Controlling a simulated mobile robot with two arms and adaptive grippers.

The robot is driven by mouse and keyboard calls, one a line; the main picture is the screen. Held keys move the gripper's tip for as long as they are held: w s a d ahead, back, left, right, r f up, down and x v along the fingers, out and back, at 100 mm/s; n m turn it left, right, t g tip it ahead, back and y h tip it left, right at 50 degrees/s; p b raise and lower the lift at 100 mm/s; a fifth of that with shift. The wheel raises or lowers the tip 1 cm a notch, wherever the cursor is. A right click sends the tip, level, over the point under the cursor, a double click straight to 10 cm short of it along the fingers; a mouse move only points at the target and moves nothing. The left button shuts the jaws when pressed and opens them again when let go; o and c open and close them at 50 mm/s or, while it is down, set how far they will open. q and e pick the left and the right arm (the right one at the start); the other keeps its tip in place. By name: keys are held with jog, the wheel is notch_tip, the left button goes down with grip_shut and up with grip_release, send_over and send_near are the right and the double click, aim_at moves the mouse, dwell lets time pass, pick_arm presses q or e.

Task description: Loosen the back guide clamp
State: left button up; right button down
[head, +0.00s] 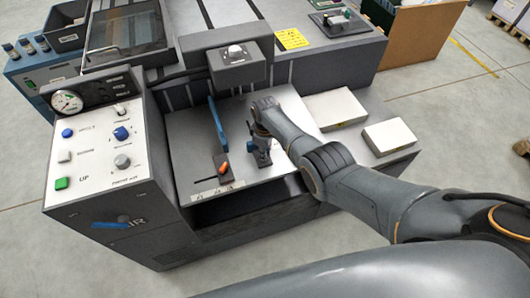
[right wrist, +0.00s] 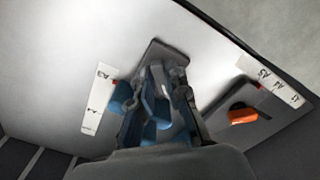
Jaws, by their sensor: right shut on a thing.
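My right gripper (head: 262,152) points down at the machine's pale table (head: 190,140). In the right wrist view my gripper (right wrist: 160,95) is shut on a small grey part, which I take to be the back guide clamp; the fingers hide most of it. A dark grey flat piece (right wrist: 168,52) shows just beyond the fingertips. A second clamp, dark with an orange lever (head: 223,168), sits near the table's front edge, apart from the gripper; it also shows in the wrist view (right wrist: 242,116). A blue guide (head: 217,125) stands left of the gripper. My left gripper is out of view.
The control panel (head: 100,150) with knobs and buttons stands at the left. A dark head block (head: 238,68) overhangs behind the gripper. Two white stacks (head: 335,108) (head: 389,137) lie to the right. Paper-size scales (right wrist: 98,102) (right wrist: 275,82) are on the table.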

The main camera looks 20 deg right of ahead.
jog(key=c, duration=1.3)
grip_release()
jog(key=shift+r, duration=0.1)
notch_tip(320, 180, up, 12)
jog(key=shift+f, duration=0.15)
